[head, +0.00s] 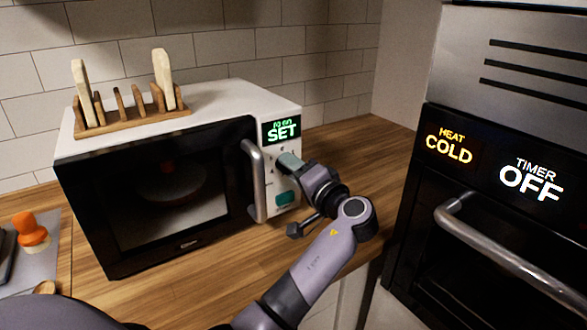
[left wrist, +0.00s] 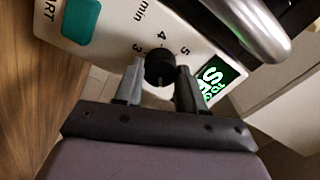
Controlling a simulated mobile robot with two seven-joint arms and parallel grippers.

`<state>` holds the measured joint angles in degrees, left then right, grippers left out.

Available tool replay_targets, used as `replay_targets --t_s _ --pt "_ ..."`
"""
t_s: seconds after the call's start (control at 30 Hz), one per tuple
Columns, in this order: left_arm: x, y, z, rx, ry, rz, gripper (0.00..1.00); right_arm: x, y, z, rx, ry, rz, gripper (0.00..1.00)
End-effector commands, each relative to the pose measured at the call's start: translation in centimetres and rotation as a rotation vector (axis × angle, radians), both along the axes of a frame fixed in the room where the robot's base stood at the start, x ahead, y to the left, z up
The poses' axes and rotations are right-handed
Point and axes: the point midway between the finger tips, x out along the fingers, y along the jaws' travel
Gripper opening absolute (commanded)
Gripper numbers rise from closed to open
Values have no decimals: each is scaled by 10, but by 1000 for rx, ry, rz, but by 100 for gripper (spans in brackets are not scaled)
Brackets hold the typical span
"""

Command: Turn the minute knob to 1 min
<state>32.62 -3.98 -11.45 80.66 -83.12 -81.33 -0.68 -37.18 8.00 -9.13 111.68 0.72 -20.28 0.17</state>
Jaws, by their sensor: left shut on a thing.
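The microwave (head: 185,182) stands on the wooden counter, door closed. Its lit green display (head: 281,130) reads SET, with smaller unclear text above. My left gripper (head: 287,165) is at the control panel right of the door handle and hides the knob there. In the left wrist view the black minute knob (left wrist: 159,69) sits between the two fingertips of my left gripper (left wrist: 159,80), which is shut on it. The numbers 3, 4 and 5 and the word "min" show beside it. The knob's setting cannot be read clearly. My right gripper is not in view.
The metal door handle (head: 254,180) stands out close left of my gripper. A teal start button (head: 285,198) is below the knob. A wooden toast rack (head: 130,116) stands on top. An oven (head: 490,190) with its own handle is at right.

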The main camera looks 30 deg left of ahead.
Motion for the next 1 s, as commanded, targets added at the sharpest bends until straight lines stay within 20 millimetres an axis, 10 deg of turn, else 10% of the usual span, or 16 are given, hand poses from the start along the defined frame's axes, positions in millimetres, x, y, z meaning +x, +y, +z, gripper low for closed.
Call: replay_targets --t_s 0.7,0.73,0.8,1.0 --pt "0 -1 0 29 68 -1 9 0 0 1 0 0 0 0" --pt "0 -1 0 29 68 -1 46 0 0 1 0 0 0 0" --pt "0 -1 0 29 68 -1 65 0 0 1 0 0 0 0" --pt "0 0 0 29 68 -1 65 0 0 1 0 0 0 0"
